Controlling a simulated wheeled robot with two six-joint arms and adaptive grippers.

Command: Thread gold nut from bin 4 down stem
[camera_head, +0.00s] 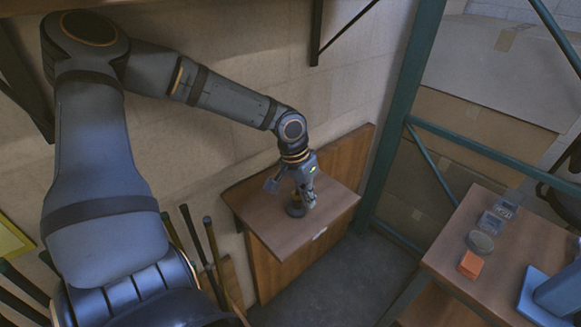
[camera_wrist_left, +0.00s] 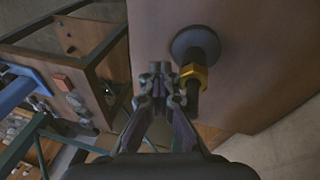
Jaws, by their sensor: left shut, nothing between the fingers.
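A dark stem (camera_wrist_left: 193,103) rises from a round dark base (camera_wrist_left: 186,44) on the small wooden table. A gold nut (camera_wrist_left: 193,77) sits around the stem, between the base and the stem's free end. My left gripper (camera_wrist_left: 160,72) is shut and empty just beside the nut. Whether a finger touches the nut cannot be told. In the head view my left gripper (camera_head: 308,201) is over the small table and hides most of the stem; the base (camera_head: 295,210) shows below it. No bin number can be read. My right gripper is not in view.
The small table (camera_head: 270,232) has free room around the base and stands against a wall. A second table (camera_head: 525,245) at right holds small clear boxes (camera_head: 498,214), a grey round piece (camera_head: 481,242), an orange block (camera_head: 470,264) and a blue object (camera_head: 550,300). A green post (camera_head: 400,115) stands between.

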